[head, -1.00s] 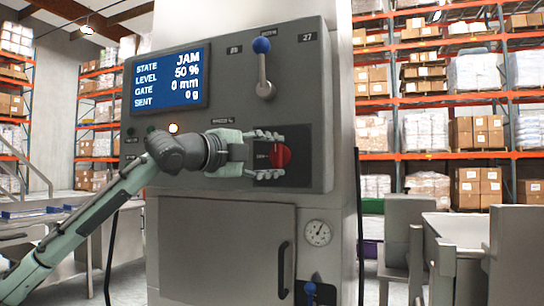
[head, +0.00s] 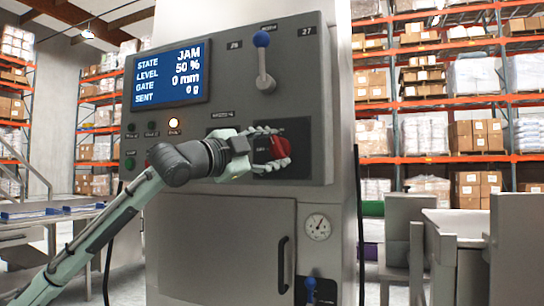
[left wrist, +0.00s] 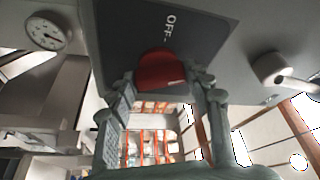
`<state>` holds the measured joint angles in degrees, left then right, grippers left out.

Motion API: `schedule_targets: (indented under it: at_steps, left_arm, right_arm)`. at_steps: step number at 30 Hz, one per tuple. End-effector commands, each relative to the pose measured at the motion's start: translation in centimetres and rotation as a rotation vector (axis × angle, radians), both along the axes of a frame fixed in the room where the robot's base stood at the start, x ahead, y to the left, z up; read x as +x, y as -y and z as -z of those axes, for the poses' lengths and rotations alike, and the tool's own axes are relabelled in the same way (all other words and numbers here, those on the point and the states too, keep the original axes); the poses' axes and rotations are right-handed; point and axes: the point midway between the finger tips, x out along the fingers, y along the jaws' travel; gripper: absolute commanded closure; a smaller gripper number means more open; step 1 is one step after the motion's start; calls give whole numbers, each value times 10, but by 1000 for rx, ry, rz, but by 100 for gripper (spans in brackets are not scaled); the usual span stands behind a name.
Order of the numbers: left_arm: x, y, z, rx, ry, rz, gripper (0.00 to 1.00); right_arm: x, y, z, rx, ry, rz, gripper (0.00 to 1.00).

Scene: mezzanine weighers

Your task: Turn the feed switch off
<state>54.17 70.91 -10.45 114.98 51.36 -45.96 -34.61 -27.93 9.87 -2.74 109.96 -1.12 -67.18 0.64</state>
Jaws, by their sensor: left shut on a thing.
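The feed switch is a red rotary knob (head: 279,147) on a dark plate (head: 298,128) low on the grey control panel. My left gripper (head: 272,147) is shut on the knob, its fingers on either side and tilted. In the left wrist view, the red knob (left wrist: 160,70) sits between the two fingers (left wrist: 163,95), and an OFF label (left wrist: 170,27) is printed on the plate near it. The knob's exact pointing direction is hard to tell. My right gripper is not in view.
The panel has a screen (head: 168,76) reading JAM, 50 %, 0 mm, 0 g. A blue-balled lever (head: 263,60) stands above the switch. Below are a cabinet door (head: 222,240) and a dial gauge (head: 317,227).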

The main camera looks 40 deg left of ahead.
Motion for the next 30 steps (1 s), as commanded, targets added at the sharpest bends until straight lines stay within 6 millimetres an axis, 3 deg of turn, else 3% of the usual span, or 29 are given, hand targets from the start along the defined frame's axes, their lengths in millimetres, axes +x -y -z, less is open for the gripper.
schedule_targets:
  at_steps: [15,30]
  left_arm:
    - [1,3,5,-482,114,3,79]
    - [2,6,4,-913,215,3,79]
  right_arm:
    - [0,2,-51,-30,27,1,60]
    - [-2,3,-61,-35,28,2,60]
